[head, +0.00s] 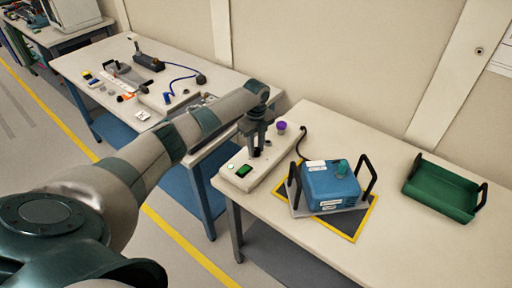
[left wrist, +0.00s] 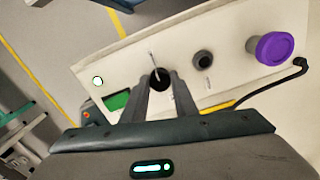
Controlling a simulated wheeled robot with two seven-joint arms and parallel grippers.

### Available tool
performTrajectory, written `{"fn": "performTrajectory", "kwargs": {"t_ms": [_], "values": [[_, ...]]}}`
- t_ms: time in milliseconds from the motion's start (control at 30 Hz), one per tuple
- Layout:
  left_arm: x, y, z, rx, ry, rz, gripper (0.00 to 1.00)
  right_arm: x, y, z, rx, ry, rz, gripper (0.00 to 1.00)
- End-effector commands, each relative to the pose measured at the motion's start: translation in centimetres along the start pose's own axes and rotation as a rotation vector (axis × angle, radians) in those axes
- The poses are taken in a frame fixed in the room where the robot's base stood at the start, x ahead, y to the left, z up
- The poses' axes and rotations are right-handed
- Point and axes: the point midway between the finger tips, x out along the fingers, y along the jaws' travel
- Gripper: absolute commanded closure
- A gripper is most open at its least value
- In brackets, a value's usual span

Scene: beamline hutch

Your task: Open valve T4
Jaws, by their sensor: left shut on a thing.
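A pale control box (head: 266,163) sits at the left end of the near bench. My left gripper (head: 256,150) points down over it. In the left wrist view its fingertips (left wrist: 160,82) are shut on a black knob (left wrist: 162,79) with a thin pale pointer line. A small dark knob (left wrist: 203,60) and a large purple knob (left wrist: 283,48) stand to its right on the box. A green display (left wrist: 117,101) and a round white light (left wrist: 98,81) are to its left. I cannot read any T4 label. My right gripper is not in view.
A blue case (head: 331,188) on a tray with black handles stands on a yellow-edged mat (head: 345,227). A green tray (head: 440,190) lies at the right. A black cable (head: 303,145) leaves the box. The far bench (head: 77,65) holds tools and parts.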

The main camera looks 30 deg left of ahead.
Motion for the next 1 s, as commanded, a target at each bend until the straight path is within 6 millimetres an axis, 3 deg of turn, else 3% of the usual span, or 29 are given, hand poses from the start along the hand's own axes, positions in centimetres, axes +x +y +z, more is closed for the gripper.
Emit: {"fn": "performTrajectory", "kwargs": {"t_ms": [33,67,133,667,1000], "values": [[-0.1,-0.1,0.0,0.000,0.000,-0.003,0.96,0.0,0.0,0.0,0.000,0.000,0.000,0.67],[-0.1,-0.1,0.0,0.000,0.000,-0.003,0.72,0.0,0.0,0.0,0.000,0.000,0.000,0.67],[-0.1,-0.1,0.0,0.000,0.000,-0.003,0.55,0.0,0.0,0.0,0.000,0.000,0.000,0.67],[-0.9,-0.1,0.0,-0.002,0.000,-0.001,0.55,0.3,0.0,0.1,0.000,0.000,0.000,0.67],[-6.0,-0.1,0.1,0.000,-0.002,-0.005,0.55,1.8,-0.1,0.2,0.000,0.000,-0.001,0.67]]}}
